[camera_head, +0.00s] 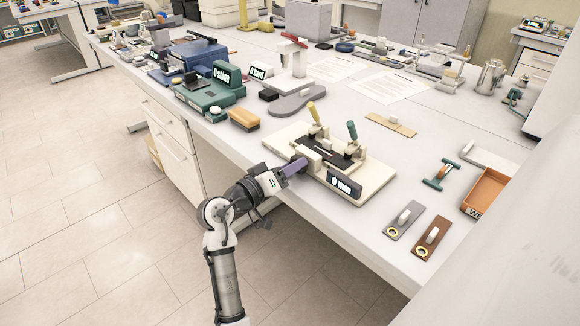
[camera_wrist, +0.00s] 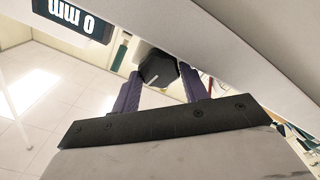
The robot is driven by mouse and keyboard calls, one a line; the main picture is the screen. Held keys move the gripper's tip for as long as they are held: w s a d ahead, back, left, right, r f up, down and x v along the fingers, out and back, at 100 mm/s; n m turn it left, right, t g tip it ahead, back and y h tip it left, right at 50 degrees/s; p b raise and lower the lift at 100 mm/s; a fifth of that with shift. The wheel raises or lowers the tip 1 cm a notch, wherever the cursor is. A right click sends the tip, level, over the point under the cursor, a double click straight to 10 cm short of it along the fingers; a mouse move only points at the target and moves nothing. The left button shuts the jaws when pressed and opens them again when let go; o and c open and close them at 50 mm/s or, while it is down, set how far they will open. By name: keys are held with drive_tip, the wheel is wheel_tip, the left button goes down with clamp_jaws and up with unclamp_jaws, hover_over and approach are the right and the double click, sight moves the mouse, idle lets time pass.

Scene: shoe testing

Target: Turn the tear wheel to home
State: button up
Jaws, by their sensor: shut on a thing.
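The tear wheel (camera_wrist: 158,71) is a dark faceted knob with a pale index line, seen in the wrist view. It sits at the left end of the cream tear tester (camera_head: 372,187) near the table's front edge. The tester has a yellow-handled lever, a green-handled lever and a display (camera_head: 345,187) that appears to read 0 mm; the display also shows in the wrist view (camera_wrist: 72,14). My gripper (camera_wrist: 158,88) has its purple fingers on either side of the wheel and is shut on it. In the head view the fingers (camera_head: 294,167) reach the tester's left end and mostly hide the wheel.
A wood-backed brush (camera_head: 244,119) and a grey sole (camera_head: 297,102) lie behind the tester. Grey (camera_head: 404,220) and brown (camera_head: 431,236) sample strips and an orange tray (camera_head: 485,193) lie to the right. The floor in front of the table is clear.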

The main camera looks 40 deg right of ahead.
drive_tip(key=o, duration=1)
drive_tip(key=shift+f+b, duration=0.15)
drive_tip(key=shift+b, duration=0.15)
